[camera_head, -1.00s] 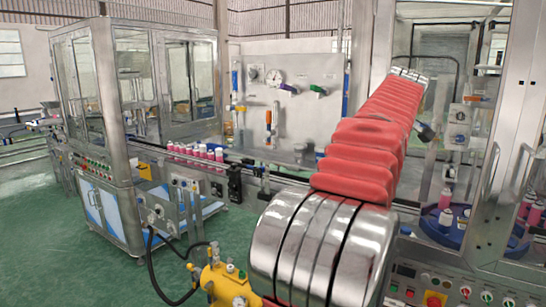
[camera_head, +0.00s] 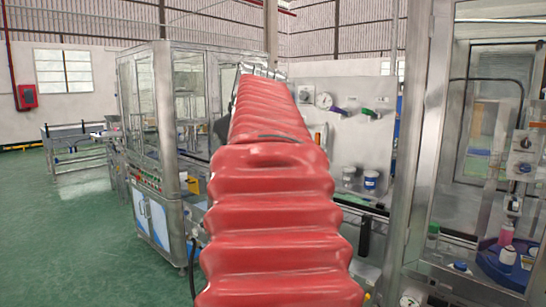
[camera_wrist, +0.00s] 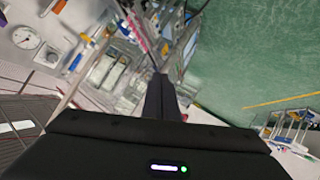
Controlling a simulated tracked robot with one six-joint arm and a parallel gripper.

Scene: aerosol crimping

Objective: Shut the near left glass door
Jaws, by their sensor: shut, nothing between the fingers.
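A steel cabinet with glass panels (camera_head: 190,85) stands left of centre in the head view. My red-sleeved arm partly covers its right side. A larger steel-framed enclosure (camera_head: 410,190) stands close on the right, with bottles on a blue turntable inside. I cannot tell for sure which panel is the near left glass door, or how far it stands open. My gripper (camera_wrist: 160,82) shows black in the wrist view, its fingers together and empty. In the head view my arm hides it. I cannot tell whether it touches any glass.
A white panel (camera_head: 345,90) with a gauge stands behind my arm, with small blue-and-white tubs below it. A conveyor (camera_head: 75,140) runs off at the far left. Green floor (camera_head: 80,230) is open at the left. A red box (camera_head: 27,97) hangs on the wall.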

